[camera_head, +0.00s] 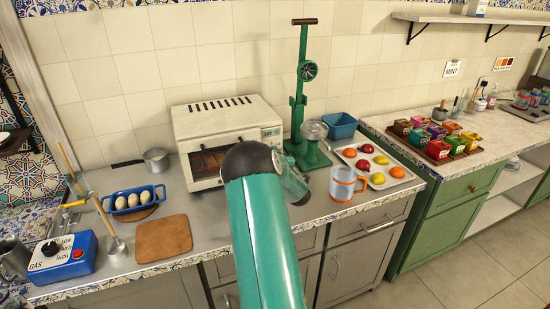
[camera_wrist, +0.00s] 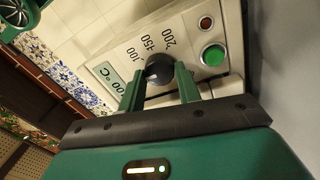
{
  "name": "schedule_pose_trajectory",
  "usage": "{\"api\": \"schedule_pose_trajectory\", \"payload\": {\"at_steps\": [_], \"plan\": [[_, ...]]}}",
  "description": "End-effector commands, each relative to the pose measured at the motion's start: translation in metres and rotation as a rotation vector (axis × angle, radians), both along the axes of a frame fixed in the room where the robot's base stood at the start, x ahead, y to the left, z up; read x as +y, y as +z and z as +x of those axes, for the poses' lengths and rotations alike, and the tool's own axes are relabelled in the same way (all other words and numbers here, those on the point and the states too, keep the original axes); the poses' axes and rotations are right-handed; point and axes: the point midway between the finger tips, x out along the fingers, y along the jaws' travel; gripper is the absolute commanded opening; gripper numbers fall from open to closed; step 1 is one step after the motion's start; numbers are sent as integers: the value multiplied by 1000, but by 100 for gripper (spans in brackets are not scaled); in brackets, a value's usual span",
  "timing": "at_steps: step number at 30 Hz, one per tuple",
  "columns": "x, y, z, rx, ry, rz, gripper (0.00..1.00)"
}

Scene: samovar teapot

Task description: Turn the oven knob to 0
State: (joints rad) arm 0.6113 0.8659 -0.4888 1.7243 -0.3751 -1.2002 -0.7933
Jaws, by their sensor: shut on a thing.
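The oven (camera_head: 225,125) is a cream countertop unit against the tiled wall in the head view, partly hidden behind my green arm. In the wrist view its front panel (camera_wrist: 125,50) shows a small display, a dial marked 100, 150 and 200, a red light and a green button (camera_wrist: 213,55). The dark oven knob (camera_wrist: 159,69) sits between the two green fingers of my gripper (camera_wrist: 160,88), which is shut on it. In the head view the knob is hidden by my arm.
A green juicer press (camera_head: 305,100) stands right of the oven, with a fruit tray (camera_head: 398,184) and a glass mug (camera_head: 343,184) nearby. A blue egg tray (camera_head: 133,210), a wooden board (camera_head: 163,238) and a blue gas box (camera_head: 62,260) are at left.

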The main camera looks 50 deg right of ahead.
Motion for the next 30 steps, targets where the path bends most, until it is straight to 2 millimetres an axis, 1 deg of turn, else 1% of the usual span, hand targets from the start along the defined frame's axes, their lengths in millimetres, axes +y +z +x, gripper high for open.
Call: {"api": "schedule_pose_trajectory", "payload": {"at_steps": [9,20,21,23,24,30], "plan": [[0,0,0,38,0,-63,11],[0,-1,-1,40,0,-66,11],[0,-1,-1,40,0,-66,35],[0,-1,-1,40,0,-66,47],[0,-1,-1,40,0,-66,55],[0,0,0,39,0,-65,55]]}}
